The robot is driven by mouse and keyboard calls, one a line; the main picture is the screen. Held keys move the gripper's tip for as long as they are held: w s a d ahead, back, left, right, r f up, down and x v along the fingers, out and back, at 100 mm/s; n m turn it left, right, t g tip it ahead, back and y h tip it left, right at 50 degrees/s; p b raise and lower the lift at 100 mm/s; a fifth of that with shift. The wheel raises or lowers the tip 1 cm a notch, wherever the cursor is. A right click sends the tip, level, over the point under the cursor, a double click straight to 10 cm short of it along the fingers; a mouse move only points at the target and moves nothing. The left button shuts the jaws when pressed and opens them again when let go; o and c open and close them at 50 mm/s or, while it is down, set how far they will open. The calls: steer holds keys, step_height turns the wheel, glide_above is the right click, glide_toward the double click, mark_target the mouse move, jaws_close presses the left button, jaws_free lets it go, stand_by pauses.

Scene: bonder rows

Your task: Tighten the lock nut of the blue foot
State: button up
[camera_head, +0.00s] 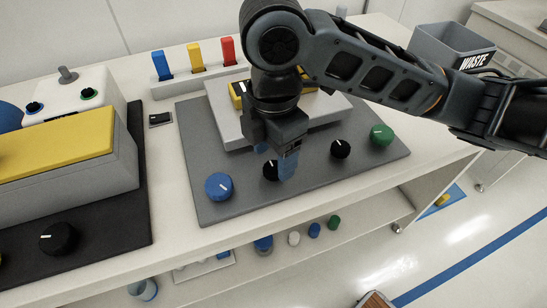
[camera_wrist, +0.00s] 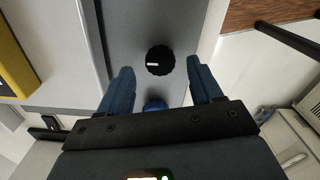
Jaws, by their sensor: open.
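The blue foot's lock nut, a round blue knob with a white mark (camera_head: 218,187), sits at the front left corner of the grey base plate (camera_head: 235,208). Part of a blue knob (camera_wrist: 155,103) also shows at the bottom of the gap between my fingers in the wrist view, mostly hidden by my gripper body. My gripper (camera_head: 287,168) is open and empty, pointing down over the plate to the right of the blue knob. In the wrist view a black knob (camera_wrist: 160,60) lies just beyond the fingertips (camera_wrist: 159,75).
Another black knob (camera_head: 340,149) and a green knob (camera_head: 381,134) stand along the plate's front edge. A raised grey block (camera_head: 228,125) is behind. A yellow-topped machine (camera_head: 60,145) stands left. Colored tabs (camera_head: 195,57) and a waste bin (camera_head: 445,50) are at the back.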

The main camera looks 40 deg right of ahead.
mark_target(273, 167)
step_height(273, 167, up, 5)
steer(key=shift+r+p, duration=0.1)
steer(key=shift+p, duration=0.2)
stand_by(0.4)
